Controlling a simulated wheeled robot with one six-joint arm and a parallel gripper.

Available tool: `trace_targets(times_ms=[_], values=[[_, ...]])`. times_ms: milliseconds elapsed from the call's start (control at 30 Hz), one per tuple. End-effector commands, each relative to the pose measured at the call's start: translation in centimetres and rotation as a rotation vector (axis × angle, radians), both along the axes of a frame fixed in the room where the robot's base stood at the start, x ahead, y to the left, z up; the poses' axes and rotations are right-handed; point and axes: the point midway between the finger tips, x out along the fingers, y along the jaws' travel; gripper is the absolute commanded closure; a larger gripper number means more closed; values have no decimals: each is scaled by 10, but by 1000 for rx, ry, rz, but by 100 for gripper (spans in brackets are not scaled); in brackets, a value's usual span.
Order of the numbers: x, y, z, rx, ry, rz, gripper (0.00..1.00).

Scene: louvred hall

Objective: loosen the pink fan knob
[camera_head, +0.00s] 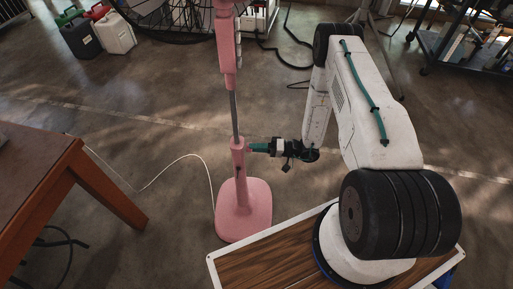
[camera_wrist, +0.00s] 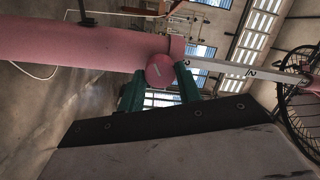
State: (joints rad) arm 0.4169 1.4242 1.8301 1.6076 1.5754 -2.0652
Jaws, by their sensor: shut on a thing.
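The pink fan stand stands upright in the head view, with a wide pink base (camera_head: 243,212), a pink lower column and a thin grey inner pole (camera_head: 234,110). In the wrist view the pink column (camera_wrist: 85,48) lies sideways and the grey pole (camera_wrist: 222,66) shows number marks. The round pink knob (camera_wrist: 160,71) faces the wrist camera at the column's collar. My gripper (camera_head: 256,147) reaches the collar from the right. Its green fingers (camera_wrist: 160,90) are shut on the knob, one on each side. In the head view the knob is hidden by the fingers.
A brown table (camera_head: 40,180) stands at the left. A white cable (camera_head: 165,165) runs over the floor to the fan base. Canisters (camera_head: 112,32) and a large black fan cage (camera_head: 165,15) are at the back. A dark cart (camera_head: 465,50) stands at the right.

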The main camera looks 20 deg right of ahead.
Motion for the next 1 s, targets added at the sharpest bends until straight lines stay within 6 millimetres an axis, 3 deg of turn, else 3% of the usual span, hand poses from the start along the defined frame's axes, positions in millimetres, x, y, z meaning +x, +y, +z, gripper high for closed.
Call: trace_targets(times_ms=[267,300,367,700,1000], values=[[-1,0,-1,-1,2,1,89],[-1,0,-1,-1,2,1,58],[-1,0,-1,-1,2,1,44],[-2,-4,0,0,1,-1,44],[-23,-47,-1,-1,1,-5,44]])
